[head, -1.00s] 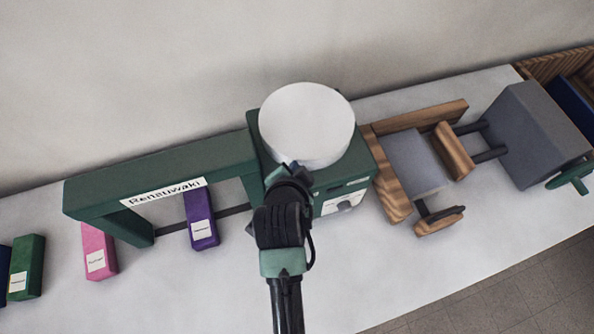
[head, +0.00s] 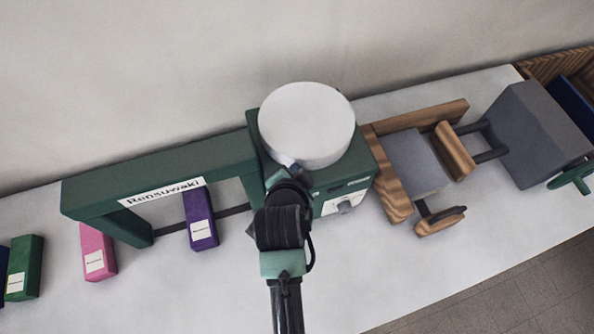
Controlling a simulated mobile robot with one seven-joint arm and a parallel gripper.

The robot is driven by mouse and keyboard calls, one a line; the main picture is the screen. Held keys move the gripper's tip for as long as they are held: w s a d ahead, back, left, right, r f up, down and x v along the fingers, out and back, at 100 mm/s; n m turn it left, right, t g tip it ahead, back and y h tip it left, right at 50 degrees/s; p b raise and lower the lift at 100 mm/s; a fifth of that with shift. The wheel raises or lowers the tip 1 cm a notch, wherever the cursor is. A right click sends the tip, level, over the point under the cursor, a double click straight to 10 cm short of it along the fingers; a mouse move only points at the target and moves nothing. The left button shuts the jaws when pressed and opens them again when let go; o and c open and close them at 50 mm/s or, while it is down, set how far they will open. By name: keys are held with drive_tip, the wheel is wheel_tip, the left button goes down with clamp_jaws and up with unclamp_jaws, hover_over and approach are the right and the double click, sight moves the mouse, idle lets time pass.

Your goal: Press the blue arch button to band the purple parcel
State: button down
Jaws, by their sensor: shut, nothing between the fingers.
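The purple parcel (head: 201,222), with a white label, lies under the green arch (head: 160,174) marked "Rensuwaki". A dark strip runs under the arch beside the parcel. My gripper (head: 287,175) is shut and empty, seen from behind against the front of the green machine body (head: 329,189) at the arch's right end. The blue arch button cannot be made out; my gripper and wrist cover part of that front. Whether the fingertips touch the machine cannot be told.
A big white round drum (head: 307,125) sits on the machine. A pink parcel (head: 98,252) and a green parcel (head: 25,268) lie at the left. A wooden frame with a grey block (head: 416,162) and a larger grey box (head: 535,130) stand right. The front white tabletop (head: 400,275) is clear.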

drive_tip(key=shift+f, duration=0.45)
drive_tip(key=shift+r, duration=0.1)
idle(0.4)
drive_tip(key=shift+r+p, duration=0.7)
drive_tip(key=shift+r, duration=0.2)
drive_tip(key=shift+r, duration=0.1)
wheel_tip(320, 180, up, 5)
drive_tip(key=p, duration=0.4)
drive_tip(key=shift+p, duration=0.4)
